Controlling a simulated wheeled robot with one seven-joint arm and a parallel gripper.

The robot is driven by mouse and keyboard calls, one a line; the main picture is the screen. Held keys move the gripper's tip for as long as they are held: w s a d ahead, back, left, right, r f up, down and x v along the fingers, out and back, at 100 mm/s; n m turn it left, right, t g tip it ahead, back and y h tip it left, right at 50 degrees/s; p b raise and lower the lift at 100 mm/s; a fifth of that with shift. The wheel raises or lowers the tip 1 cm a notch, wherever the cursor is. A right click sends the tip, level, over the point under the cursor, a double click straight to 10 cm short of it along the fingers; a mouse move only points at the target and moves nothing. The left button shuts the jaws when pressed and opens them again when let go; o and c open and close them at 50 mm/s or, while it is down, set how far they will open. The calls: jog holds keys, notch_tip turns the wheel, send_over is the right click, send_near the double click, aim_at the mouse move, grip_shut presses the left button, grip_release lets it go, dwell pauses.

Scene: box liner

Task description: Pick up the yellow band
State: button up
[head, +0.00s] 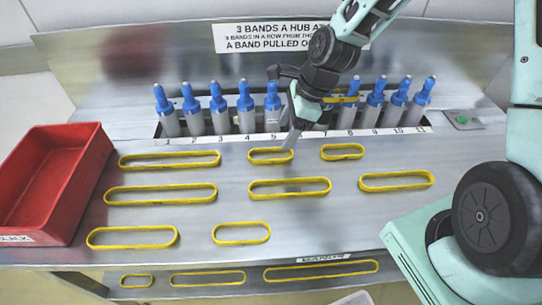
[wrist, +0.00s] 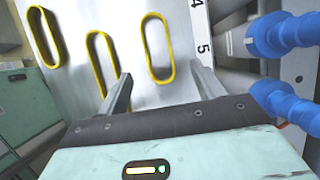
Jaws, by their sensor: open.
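Several yellow bands lie flat on the grey metal bench. A short yellow band (head: 271,161) lies in front of the number 5 hub, and my gripper (head: 291,142) is over its right end. In the wrist view my gripper (wrist: 161,70) is open, with its two fingers apart and nothing held. One yellow band (wrist: 147,52) shows beyond and between the fingertips, and another (wrist: 90,58) is left of it, partly hidden by the left finger. I cannot tell the height of the fingertips above the bench. Another yellow band (head: 343,98) shows by the hubs, partly behind my gripper.
A row of blue-topped hubs (head: 217,98) with numbers stands behind the bands; my arm hides some. A red bin (head: 60,180) stands at the left. More bands (head: 207,278) lie on a lower front ledge. A small panel with a green button (head: 463,120) is at the right.

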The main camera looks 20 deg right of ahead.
aim_at(270, 157)
jog(key=shift+x, duration=3.55)
jog(key=shift+s+a+r, duration=0.1)
jog(key=shift+a, duration=0.05)
jog(key=c, duration=1.1)
